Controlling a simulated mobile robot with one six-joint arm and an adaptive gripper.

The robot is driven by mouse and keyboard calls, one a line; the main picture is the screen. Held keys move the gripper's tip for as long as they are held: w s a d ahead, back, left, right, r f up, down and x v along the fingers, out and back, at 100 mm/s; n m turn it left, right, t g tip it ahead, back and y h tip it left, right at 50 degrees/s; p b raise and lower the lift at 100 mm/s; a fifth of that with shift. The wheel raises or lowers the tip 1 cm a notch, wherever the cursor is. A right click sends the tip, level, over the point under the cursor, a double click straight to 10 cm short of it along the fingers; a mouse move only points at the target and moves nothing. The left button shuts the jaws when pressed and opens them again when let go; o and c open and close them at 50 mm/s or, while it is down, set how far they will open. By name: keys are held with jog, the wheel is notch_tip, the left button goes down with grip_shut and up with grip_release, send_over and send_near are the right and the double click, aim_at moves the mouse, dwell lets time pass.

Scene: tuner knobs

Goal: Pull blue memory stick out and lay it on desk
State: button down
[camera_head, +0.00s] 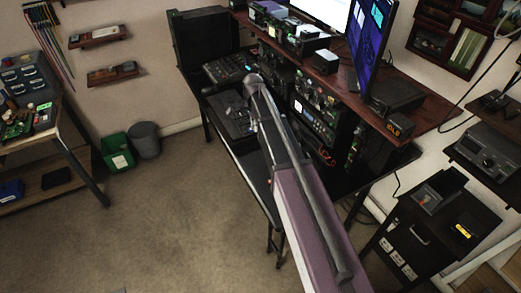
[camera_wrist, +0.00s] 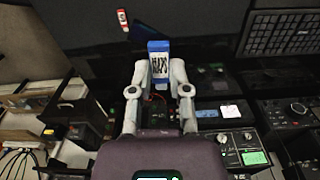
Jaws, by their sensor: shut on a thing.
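The blue memory stick (camera_wrist: 159,46) shows in the wrist view with a white label bearing dark lettering. My gripper (camera_wrist: 158,70) is shut on it, one finger on each side, with the stick's blue end standing out past the fingertips. The frames do not show clearly whether its far end sits in a socket or is free. In the head view, my arm crosses the middle and covers part of the black desk (camera_head: 251,178); the stick and my fingers cannot be made out there.
A small red stick with a white label (camera_wrist: 122,20) lies beyond my gripper in the wrist view. A black keyboard (camera_wrist: 284,33) is at the upper right. Radio gear with knobs (camera_wrist: 235,140) crowds the right side. A dark monitor (camera_head: 370,45) stands on the upper shelf.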

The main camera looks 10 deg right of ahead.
jog(key=b, duration=1.6)
send_over(260, 163)
notch_tip(260, 163, down, 17)
jog(key=shift+n, duration=0.3)
jog(key=shift+f+b, duration=0.15)
jog(key=shift+b, duration=0.2)
notch_tip(260, 163, down, 6)
jog(key=b, duration=0.6)
jog(key=shift+f, duration=0.25)
jog(key=shift+f+b, duration=0.6)
jog(key=shift+b, duration=0.25)
jog(key=c, duration=0.7)
grip_release()
jog(key=shift+c, duration=0.2)
jog(key=shift+r, duration=0.15)
jog(key=shift+r+p, duration=1.35)
jog(key=shift+p, duration=0.15)
